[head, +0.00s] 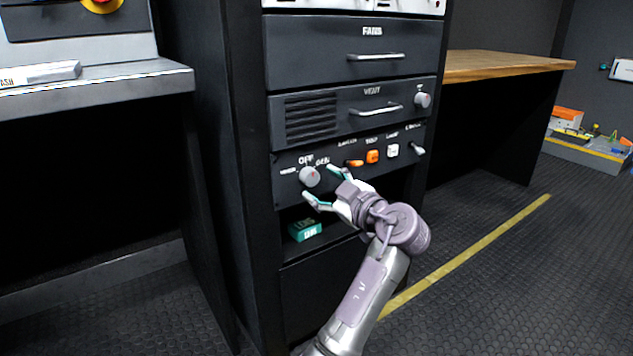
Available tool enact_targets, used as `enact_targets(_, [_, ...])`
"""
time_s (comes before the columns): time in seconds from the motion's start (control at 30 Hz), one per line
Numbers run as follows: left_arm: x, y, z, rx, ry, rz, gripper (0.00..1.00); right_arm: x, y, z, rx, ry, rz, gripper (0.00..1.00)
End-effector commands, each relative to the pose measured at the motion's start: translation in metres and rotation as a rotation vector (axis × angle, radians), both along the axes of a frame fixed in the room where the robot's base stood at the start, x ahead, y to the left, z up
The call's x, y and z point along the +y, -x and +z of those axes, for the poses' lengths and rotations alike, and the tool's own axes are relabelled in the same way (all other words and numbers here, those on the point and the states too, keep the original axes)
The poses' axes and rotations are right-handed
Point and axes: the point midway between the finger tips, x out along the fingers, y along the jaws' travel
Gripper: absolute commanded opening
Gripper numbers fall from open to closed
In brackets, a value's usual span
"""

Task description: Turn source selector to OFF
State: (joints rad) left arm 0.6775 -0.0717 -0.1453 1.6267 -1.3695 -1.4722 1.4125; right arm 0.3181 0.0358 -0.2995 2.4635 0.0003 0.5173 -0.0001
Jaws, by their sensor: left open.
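The source selector is a round light-grey knob (310,177) on the black lower panel (290,192) of the rack. "OFF" is printed above it, "GEN" to its upper right, and a small blurred label to its left. A small reddish mark shows on the knob's face; its exact direction is too small to tell. My left gripper (320,184) is open in front of the panel, one teal-tipped finger right of the knob and the other below it. I cannot tell whether either finger touches the knob. My right gripper is out of view.
Right of the knob are orange switches (372,156), a white switch (393,150) and a lever (418,149). A "VENT" panel (350,112) with a handle sits above. A teal box (305,230) lies in the open shelf below. A grey bench (100,78) stands left.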

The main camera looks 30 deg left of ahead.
Motion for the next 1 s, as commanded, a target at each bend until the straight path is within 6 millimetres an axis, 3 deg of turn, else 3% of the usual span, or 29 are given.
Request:
enact_targets(0.2, [-0.046, 0.017, 0.002, 0.0, 0.004, -0.004, 0.65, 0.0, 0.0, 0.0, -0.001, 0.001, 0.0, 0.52])
enact_targets(0.4, [-0.075, 0.028, 0.003, -0.001, 0.001, -0.002, 0.65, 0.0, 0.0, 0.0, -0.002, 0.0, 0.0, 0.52])
enact_targets(0.6, [-0.084, 0.032, 0.004, 0.0, 0.002, 0.0, 0.65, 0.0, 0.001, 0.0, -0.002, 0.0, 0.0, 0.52])
enact_targets(1.0, [-0.084, 0.032, 0.004, -0.001, 0.001, 0.001, 0.65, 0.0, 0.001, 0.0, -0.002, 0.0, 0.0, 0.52])
